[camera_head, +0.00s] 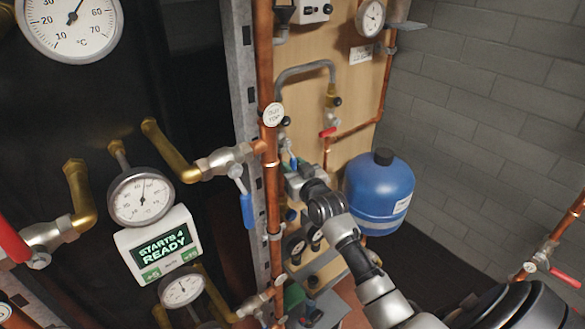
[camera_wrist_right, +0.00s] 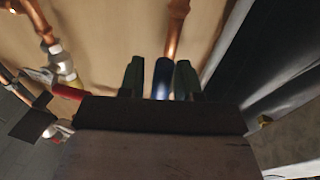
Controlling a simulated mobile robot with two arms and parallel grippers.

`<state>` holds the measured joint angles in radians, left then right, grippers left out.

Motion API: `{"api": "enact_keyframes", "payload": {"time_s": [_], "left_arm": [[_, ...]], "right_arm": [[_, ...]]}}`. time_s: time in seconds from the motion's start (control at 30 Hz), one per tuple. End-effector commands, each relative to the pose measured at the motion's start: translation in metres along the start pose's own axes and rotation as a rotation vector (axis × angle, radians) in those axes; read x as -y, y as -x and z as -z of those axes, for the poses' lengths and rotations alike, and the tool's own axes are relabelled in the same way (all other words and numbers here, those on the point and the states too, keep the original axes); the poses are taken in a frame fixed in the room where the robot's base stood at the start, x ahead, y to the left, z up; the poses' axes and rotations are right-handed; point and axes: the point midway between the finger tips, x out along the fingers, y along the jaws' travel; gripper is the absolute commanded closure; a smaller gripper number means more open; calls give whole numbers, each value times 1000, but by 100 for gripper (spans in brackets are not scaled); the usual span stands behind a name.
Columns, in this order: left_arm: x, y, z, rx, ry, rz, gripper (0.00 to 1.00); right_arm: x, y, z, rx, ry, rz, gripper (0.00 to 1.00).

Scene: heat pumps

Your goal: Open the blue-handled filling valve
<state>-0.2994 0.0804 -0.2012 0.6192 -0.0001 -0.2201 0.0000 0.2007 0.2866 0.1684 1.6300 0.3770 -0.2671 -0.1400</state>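My right gripper (camera_head: 290,171) reaches past the grey metal upright to the wooden board behind it. In the right wrist view its two dark fingers (camera_wrist_right: 160,80) stand apart, one on each side of a blue handle (camera_wrist_right: 162,76). A narrow gap shows between the handle and the left finger; the right finger is very close to it. In the head view a small part of this blue handle (camera_head: 293,161) shows by the gripper; its valve body is mostly hidden. Another blue handle (camera_head: 247,211) hangs down from a valve on the near panel. My left gripper is not in view.
A blue tank (camera_head: 379,191) stands right of my right arm. A vertical copper pipe (camera_head: 266,60) and the grey upright (camera_head: 243,75) stand close left of the gripper. A red-handled valve (camera_head: 327,132) sits above it. Gauges and a green display (camera_head: 161,244) are on the left panel.

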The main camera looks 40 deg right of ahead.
Motion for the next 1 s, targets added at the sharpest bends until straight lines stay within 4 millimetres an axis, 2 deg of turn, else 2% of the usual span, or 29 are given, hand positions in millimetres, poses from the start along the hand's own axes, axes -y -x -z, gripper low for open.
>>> {"api": "enact_keyframes", "payload": {"time_s": [0.3,0.43,0.57,0.8,1.0], "left_arm": [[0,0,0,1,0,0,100],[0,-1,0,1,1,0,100],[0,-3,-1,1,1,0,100],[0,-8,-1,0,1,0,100],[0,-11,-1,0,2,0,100]], "right_arm": [[0,0,0,1,-6,1,57],[1,8,-1,1,-6,1,57],[1,29,-2,2,-7,2,57],[0,78,-3,3,-5,1,57],[0,103,-2,2,-4,1,57]]}}
